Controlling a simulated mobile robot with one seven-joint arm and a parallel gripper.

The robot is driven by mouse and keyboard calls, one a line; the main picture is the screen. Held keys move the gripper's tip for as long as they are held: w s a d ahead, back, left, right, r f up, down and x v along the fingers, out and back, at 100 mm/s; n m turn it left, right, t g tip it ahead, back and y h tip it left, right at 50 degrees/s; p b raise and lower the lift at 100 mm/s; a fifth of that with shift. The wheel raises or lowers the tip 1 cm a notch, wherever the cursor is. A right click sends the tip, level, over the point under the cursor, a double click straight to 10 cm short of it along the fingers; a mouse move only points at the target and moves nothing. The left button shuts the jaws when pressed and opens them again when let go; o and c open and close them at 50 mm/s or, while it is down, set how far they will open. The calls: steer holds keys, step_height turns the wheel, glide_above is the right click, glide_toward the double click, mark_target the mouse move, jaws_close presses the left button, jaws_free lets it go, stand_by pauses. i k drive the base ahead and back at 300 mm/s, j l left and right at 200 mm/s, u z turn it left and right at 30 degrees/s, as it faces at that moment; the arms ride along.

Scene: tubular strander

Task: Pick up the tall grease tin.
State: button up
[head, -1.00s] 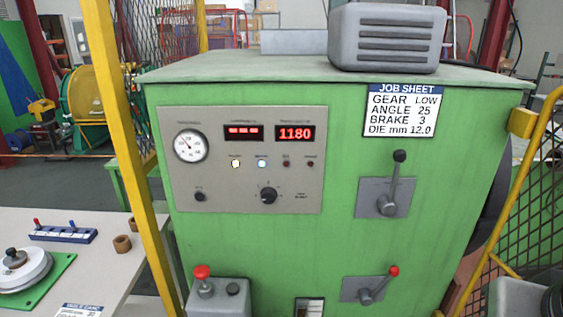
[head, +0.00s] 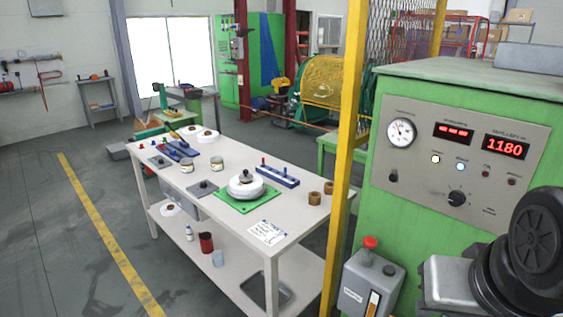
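Two small tins stand on the white workbench's top (head: 285,215) in the head view. One tin (head: 170,171) is near the left edge. The other tin (head: 216,163) stands to its right and a little further back. Both look pale with a darker band, and they are too small here to tell surely which is the tall grease tin. A dark red can (head: 206,242) stands on the lower shelf. My gripper is not in view; a grey and black part at the lower right looks like my arm.
A white spool on a green plate (head: 235,203), a blue rack (head: 277,176) and brown bushings (head: 315,198) share the bench. A yellow post (head: 347,150) and the green machine cabinet (head: 405,180) stand to its right. Open floor (head: 60,250) lies left.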

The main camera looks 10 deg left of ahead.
mark_target(186, 164)
steer(key=u, duration=1.3)
steer(key=i+j+u, duration=0.55)
steer(key=i+j, duration=0.3)
steer(key=i+j+u, duration=0.1)
steer(key=i, duration=0.65)
steer(key=i+j, duration=0.15)
steer(key=i, duration=0.6)
steer(key=i+z, duration=0.1)
steer(key=i, duration=0.65)
steer(key=i+j+z, duration=0.1)
steer(key=i, duration=0.7)
steer(key=i+z, duration=0.2)
steer(key=z, duration=0.2)
steer(key=i+z, duration=0.15)
steer(key=z, duration=0.2)
steer(key=i+z, duration=0.2)
steer(key=z, duration=0.2)
steer(key=i+j+z, duration=0.15)
steer(key=z, duration=0.2)
steer(key=i+z, duration=0.2)
steer(key=z, duration=0.2)
steer(key=i+z, duration=0.2)
steer(key=z, duration=0.25)
steer(key=i+z, duration=0.15)
steer(key=z, duration=0.25)
